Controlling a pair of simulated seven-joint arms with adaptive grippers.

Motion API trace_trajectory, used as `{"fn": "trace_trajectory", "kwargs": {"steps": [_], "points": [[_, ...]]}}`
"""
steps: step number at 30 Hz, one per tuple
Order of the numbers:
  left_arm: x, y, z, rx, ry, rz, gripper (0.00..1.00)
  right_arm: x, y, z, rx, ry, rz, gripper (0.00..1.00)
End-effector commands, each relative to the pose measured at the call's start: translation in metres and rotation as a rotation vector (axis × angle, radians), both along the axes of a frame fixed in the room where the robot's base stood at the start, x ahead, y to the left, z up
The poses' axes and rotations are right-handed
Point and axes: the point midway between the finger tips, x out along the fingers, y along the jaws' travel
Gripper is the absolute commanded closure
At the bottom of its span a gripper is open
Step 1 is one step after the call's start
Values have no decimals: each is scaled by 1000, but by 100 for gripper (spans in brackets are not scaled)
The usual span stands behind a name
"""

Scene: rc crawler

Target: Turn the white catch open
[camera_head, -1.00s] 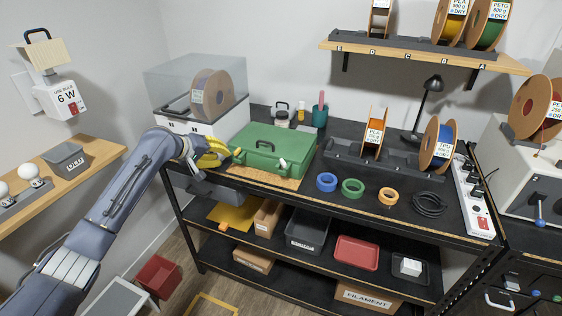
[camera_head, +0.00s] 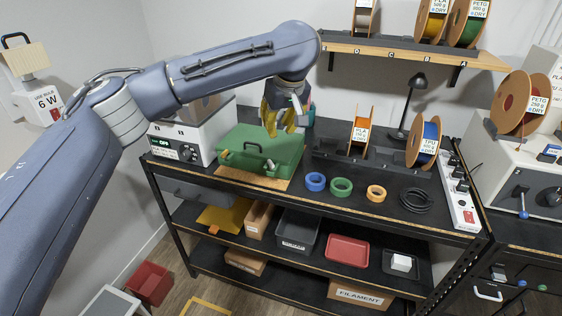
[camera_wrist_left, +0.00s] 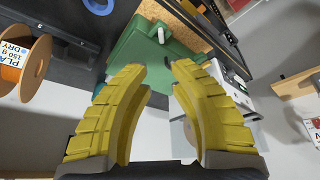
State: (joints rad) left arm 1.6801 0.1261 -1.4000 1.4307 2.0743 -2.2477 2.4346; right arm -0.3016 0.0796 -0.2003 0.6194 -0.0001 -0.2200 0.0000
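The green case (camera_head: 235,152) lies closed on its cork mat on the workbench, its dark handle on the front face. The small white catch (camera_head: 270,165) is on the right part of its front; in the left wrist view the white catch (camera_wrist_left: 162,35) shows near the case's edge, just beyond the fingertips. My left gripper (camera_head: 279,132) points down with yellow fingers over the right part of the case. In the left wrist view my left gripper (camera_wrist_left: 159,68) has a clear gap between its fingers and holds nothing. The catch stands apart from the fingers. My right gripper is out of view.
Blue (camera_head: 315,181), green (camera_head: 341,187) and orange (camera_head: 376,192) rings lie right of the case. A dryer box (camera_head: 190,140) stands to its left. An orange spool (camera_head: 361,130) and a blue spool (camera_head: 424,143) stand behind the rings.

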Motion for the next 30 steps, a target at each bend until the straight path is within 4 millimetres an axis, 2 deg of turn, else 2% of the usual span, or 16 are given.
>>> {"fn": "trace_trajectory", "kwargs": {"steps": [4, 8, 30], "points": [[0, 2, 0, 19, -7, 12, 80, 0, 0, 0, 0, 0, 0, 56], [4, 3, -11, 18, -5, 12, 80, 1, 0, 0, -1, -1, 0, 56], [41, 19, -110, 16, -3, 14, 80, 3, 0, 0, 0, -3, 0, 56]]}}
